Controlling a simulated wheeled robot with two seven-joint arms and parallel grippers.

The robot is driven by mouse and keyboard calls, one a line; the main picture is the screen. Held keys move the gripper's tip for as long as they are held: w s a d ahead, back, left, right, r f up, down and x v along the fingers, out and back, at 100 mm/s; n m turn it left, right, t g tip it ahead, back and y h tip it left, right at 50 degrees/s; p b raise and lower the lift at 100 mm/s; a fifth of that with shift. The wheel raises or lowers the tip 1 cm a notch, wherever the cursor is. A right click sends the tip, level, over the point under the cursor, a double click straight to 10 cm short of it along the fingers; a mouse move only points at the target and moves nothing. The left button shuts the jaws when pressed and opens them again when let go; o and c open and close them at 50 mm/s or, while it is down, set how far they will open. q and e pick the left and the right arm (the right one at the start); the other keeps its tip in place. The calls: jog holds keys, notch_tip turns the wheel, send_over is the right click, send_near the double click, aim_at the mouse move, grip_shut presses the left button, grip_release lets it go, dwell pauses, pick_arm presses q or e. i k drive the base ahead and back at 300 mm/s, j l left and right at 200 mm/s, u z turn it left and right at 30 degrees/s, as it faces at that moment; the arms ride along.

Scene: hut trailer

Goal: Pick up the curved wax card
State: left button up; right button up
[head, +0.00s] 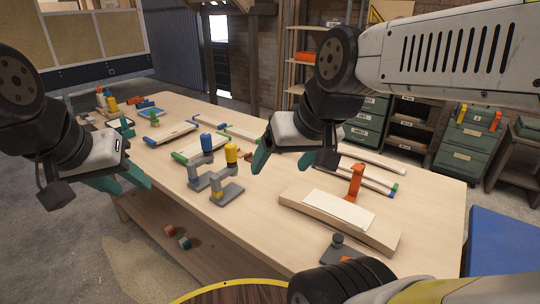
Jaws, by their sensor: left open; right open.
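A pale, thin, slightly curved sheet (338,210), which looks like the wax card, lies on a long wooden block (378,236) at the right front of the workbench (270,215). An orange upright piece (355,182) stands at the block's far edge, close to the sheet. My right gripper (287,157) is open and empty above the bench, to the left of and beyond the sheet. My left gripper (122,178) is open and empty near the bench's left front edge, far from the sheet.
Two grey stands, one blue-topped (206,143) and one yellow-topped (231,153), stand mid-bench. A grey block with a dark knob (338,250) sits at the front edge. Several trays and rods lie behind. A yellow-rimmed round top (235,284) is at the bottom. Bare bench lies left of the wooden block.

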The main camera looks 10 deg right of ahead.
aim_at(359, 218)
jog(key=z, duration=1.35)
jog(key=k+j+z, duration=0.35)
jog(key=k, duration=0.2)
